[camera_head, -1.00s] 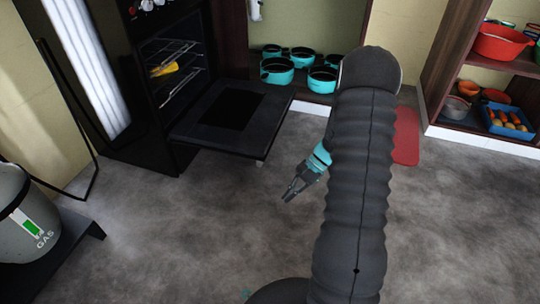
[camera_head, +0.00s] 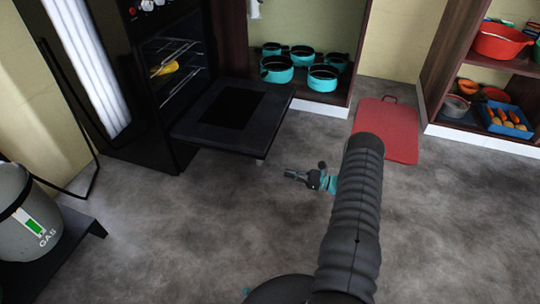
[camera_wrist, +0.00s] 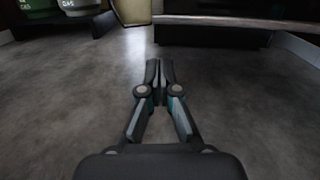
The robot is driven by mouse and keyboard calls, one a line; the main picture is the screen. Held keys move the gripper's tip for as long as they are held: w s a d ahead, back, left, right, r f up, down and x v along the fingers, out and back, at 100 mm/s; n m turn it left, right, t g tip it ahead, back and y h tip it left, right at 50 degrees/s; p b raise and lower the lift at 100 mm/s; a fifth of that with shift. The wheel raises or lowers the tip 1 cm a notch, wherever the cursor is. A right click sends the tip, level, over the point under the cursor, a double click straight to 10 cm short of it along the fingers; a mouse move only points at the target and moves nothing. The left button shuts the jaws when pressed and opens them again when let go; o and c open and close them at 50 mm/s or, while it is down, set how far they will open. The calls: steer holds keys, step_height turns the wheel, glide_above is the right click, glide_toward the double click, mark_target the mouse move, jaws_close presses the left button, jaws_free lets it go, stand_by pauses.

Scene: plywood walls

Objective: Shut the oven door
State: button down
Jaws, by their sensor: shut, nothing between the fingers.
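The black oven (camera_head: 150,100) stands at the upper left in the head view. Its door (camera_head: 232,118) is folded down, open and about level, sticking out over the floor towards the right. Wire racks and a yellow thing (camera_head: 165,68) show inside the oven. My gripper (camera_head: 287,173) is shut and empty, to the lower right of the door's front edge and apart from it. In the wrist view my gripper's fingers (camera_wrist: 161,64) point ahead over bare floor, and a dark shape at the top right may be the oven or its door; I cannot tell.
A grey gas cylinder (camera_head: 25,215) stands on a dark low stand at the left. Teal pots (camera_head: 277,69) fill a low shelf behind the door. A red board (camera_head: 387,128) lies on the floor at the right, near a shelf (camera_head: 500,68). The grey floor is clear in front.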

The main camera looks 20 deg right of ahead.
steer(key=w+a+r+m+t, duration=0.1)
steer(key=w+a+r, duration=0.4)
steer(key=w+a, duration=0.1)
steer(key=shift+w+r+t+y, duration=0.3)
steer(key=shift+w+r+t, duration=0.1)
steer(key=shift+w, duration=0.35)
